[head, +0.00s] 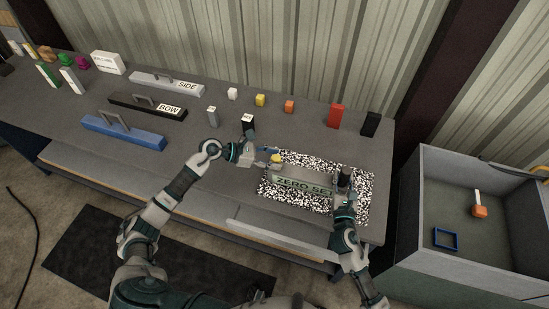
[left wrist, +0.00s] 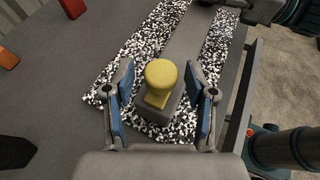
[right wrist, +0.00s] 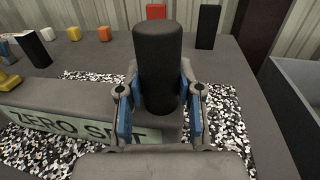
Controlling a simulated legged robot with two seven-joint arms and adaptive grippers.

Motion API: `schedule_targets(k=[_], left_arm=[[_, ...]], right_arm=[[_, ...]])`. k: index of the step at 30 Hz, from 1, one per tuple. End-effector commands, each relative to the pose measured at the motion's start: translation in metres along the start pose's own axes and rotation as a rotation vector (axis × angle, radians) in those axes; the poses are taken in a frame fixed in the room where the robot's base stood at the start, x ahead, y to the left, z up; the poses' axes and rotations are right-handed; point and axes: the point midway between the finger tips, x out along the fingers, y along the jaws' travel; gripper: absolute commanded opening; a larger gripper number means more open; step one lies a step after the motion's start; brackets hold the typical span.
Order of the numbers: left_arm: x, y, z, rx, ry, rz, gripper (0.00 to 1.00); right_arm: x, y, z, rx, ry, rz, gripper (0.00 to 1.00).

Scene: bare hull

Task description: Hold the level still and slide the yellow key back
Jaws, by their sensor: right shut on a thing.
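The grey level (head: 303,183), labelled ZERO SET, lies on a black-and-white speckled mat (head: 362,205). The yellow key (head: 275,158) is at the level's left end; in the left wrist view it is a rounded yellow knob (left wrist: 161,76) on the grey bar. My left gripper (head: 266,154) is open, with its blue-padded fingers on either side of the key and visible gaps to it. At the level's right end stands an upright black post (right wrist: 158,60). My right gripper (head: 344,190) is shut on this post; its blue pads flank it in the right wrist view.
Blue (head: 123,132), black BOW (head: 147,105) and grey SIDE (head: 166,84) handled bars lie at the left. Several small coloured blocks line the back, including a red one (head: 335,116). A grey bin (head: 470,265) stands at the right, holding an orange-headed tool (head: 479,211).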

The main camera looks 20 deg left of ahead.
Motion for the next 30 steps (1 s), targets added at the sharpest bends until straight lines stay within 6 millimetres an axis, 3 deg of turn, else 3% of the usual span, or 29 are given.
schedule_targets(k=[11, 24, 30], left_arm=[[-0.006, -0.001, 0.000, 0.000, -0.002, -0.002, 0.59], [-0.094, 0.001, -0.002, -0.001, 0.002, -0.002, 0.59], [-0.116, 0.001, -0.001, -0.001, 0.000, -0.002, 0.59]], right_arm=[[-0.001, 0.004, 0.000, 0.000, 0.000, 0.007, 0.00], [-0.001, 0.004, -0.001, 0.002, 0.001, 0.008, 0.00], [-0.001, 0.004, -0.001, 0.002, 0.001, 0.008, 0.00]])
